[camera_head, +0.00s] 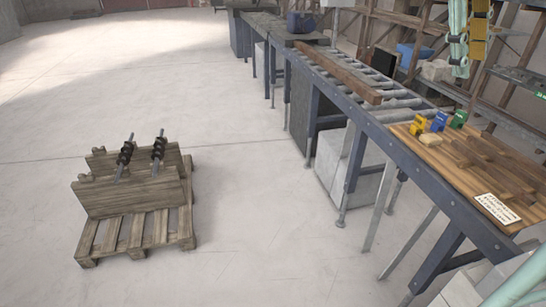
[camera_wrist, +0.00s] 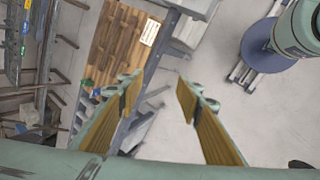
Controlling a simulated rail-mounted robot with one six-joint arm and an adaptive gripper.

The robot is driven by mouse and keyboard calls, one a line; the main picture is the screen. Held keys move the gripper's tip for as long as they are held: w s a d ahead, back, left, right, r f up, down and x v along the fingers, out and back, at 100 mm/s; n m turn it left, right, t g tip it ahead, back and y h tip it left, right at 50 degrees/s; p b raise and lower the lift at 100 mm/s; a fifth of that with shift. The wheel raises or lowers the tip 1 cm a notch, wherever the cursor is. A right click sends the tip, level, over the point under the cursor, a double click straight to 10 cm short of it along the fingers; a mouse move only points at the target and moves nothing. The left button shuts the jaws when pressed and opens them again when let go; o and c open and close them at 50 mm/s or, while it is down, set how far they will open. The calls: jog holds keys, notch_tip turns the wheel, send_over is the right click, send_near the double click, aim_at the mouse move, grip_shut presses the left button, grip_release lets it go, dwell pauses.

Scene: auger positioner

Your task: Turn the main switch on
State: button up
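I cannot make out a main switch for certain in either view. My gripper (camera_wrist: 158,82) is open and empty in the wrist view, its two fingers with yellow inner pads spread wide apart. The floor and part of the workbench show between and beyond the fingers. Part of my gripper, teal and yellow, also shows at the top right of the head view (camera_head: 470,40), apart from the bench. Nothing is held.
A long roller conveyor (camera_head: 345,88) carries a wooden beam (camera_head: 338,72). A wooden board (camera_head: 462,140) at its near end holds blocks, small coloured items and a white label (camera_head: 497,208). A pallet (camera_head: 140,230) bears two augers (camera_head: 125,157). Shelving stands behind; the left floor is clear.

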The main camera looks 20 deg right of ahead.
jog(key=s+d+f+m+y, duration=0.1)
jog(key=s+d+f+m, duration=0.4)
jog(key=s, duration=0.3)
jog(key=s+d+f+m+g+y+p, duration=0.1)
jog(key=s+d+f+m, duration=0.4)
jog(key=s, duration=0.3)
jog(key=s+d+f+m+y, duration=0.2)
jog(key=s+d+f+m, duration=0.3)
jog(key=s, duration=0.3)
jog(key=s+f+m, duration=0.4)
jog(key=s+m, duration=0.1)
jog(key=s, duration=0.5)
jog(key=s+a+f+m+t+y+p, duration=0.1)
jog(key=s+f+m, duration=0.3)
jog(key=s, duration=0.5)
jog(key=s+a+f+m, duration=0.1)
jog(key=s+f+m, duration=0.4)
jog(key=s, duration=0.5)
jog(key=shift+s+a+m+t+p, duration=0.3)
jog(key=shift+s+m+p, duration=0.1)
jog(key=shift+m, duration=0.3)
jog(key=shift+f+b, duration=0.4)
jog(key=shift+f, duration=6.5)
